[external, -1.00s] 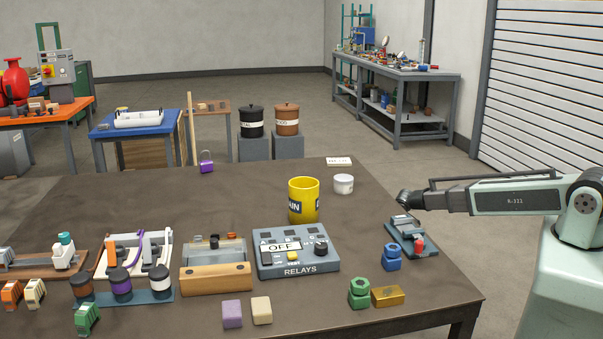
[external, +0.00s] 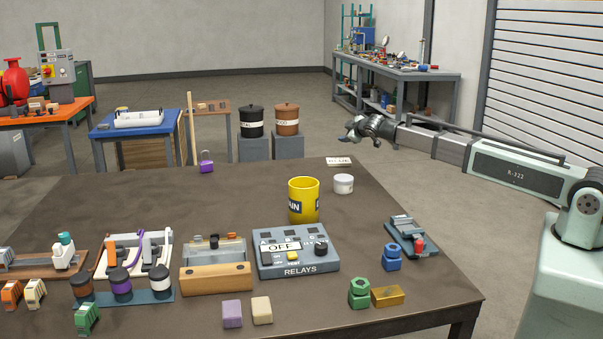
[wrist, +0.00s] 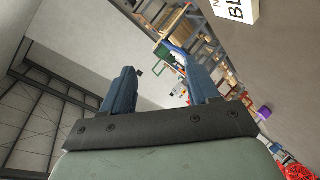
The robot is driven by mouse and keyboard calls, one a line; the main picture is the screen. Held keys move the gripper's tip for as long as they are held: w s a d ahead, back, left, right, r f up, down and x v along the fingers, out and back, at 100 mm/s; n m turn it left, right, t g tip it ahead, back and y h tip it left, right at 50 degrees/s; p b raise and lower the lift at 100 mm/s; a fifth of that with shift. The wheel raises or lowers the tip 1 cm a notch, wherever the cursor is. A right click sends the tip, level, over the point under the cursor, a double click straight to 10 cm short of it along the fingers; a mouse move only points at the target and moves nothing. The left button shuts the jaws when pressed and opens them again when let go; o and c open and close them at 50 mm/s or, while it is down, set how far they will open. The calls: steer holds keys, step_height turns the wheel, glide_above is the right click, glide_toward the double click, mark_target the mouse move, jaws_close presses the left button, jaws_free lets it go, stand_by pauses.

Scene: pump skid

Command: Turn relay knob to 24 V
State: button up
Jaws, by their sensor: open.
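The relay box (external: 296,262) is a blue-grey unit marked RELAYS on the front part of the table. It has a display reading OFF (external: 281,248), a yellow button (external: 293,254) and a dark round knob (external: 321,247) at its right side. The knob's pointer setting is too small to read. My gripper (external: 362,130) is raised above the far right edge of the table, well away from the box. In the wrist view my gripper (wrist: 163,88) has its two fingers apart with nothing between them. The relay box is not in the wrist view.
A yellow cup (external: 303,201) stands just behind the relay box, with a white jar (external: 343,184) beyond it. A wooden-fronted tray (external: 216,278) is close left.

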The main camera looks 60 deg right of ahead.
steer(key=s+a+r+g+y, duration=0.1)
steer(key=a, duration=0.8)
steer(key=s+a+r+y, duration=0.1)
steer(key=a+y, duration=0.1)
steer(key=a, duration=0.8)
steer(key=n+g+y, duration=0.2)
steer(key=g+y, duration=0.5)
glide_toward(322, 245)
steer(key=x, duration=0.8)
steer(key=shift+w+f, duration=0.15)
steer(key=shift+f, duration=0.1)
steer(key=shift+c, duration=0.3)
steer(key=c, duration=1)
steer(key=shift+o, duration=0.2)
